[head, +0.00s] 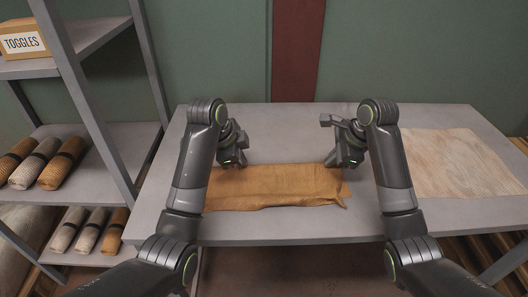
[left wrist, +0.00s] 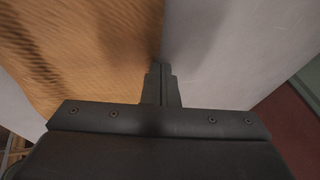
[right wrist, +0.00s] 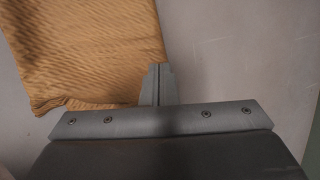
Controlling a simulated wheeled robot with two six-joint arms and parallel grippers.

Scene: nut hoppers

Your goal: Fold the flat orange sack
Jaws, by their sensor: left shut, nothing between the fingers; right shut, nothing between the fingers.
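The orange sack (head: 275,187) lies on the grey table as a wide, shallow strip, with uneven corners at its right end. My left gripper (head: 236,162) is shut and empty at the sack's far edge, near its left end. In the left wrist view, the shut fingers (left wrist: 161,70) sit right at the edge of the sack (left wrist: 90,50). My right gripper (head: 338,162) is shut and empty near the far right corner. In the right wrist view, its fingers (right wrist: 157,72) are beside the edge of the sack (right wrist: 80,50). I cannot tell whether either gripper touches the cloth.
A pale tan flat cloth (head: 455,162) lies on the right of the table (head: 290,230). A shelf rack (head: 105,150) at the left holds several rolled sacks (head: 62,165) and a box marked TOGGLES (head: 24,42). The table is bare behind and in front of the orange sack.

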